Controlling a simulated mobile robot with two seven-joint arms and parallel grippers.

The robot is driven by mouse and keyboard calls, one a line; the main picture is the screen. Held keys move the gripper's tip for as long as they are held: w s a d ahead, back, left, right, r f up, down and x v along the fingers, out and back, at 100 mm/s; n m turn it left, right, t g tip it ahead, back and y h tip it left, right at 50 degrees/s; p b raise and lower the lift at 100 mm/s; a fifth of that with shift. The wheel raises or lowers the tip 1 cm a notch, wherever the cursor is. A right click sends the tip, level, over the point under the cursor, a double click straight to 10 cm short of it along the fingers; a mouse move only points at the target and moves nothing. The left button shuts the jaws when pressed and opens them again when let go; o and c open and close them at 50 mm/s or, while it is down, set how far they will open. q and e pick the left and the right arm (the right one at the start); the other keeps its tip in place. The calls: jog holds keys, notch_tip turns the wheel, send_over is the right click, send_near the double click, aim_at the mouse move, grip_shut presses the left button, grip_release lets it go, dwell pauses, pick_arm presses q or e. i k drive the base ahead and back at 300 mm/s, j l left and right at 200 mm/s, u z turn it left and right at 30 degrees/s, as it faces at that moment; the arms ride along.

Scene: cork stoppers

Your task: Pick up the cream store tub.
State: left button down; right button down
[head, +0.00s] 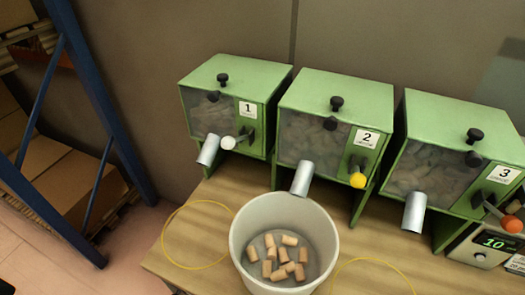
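The cream store tub (240,234) stands upright on the wooden bench at the bottom centre of the head view. It is open at the top, and several cork stoppers (285,262) lie on its floor. Its near side is cut off by the bottom edge of the picture. The tub sits just in front of the metal spout (302,178) of the green dispenser marked 2 (335,105). Neither of my grippers shows in this view.
Green dispensers marked 1 (230,85) and 3 (455,125) flank the middle one. A scale reading 10 (493,241) sits at the right. Yellow rings (165,240) mark the bench (205,200) on both sides of the tub. A blue rack post (85,65) stands left.

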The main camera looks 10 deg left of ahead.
aim_at(281, 243)
jog(key=z, duration=2.2)
jog(key=u, duration=2.2)
jog(key=i+j+z, duration=0.4)
jog(key=j+z, duration=0.15)
jog(key=j, duration=0.15)
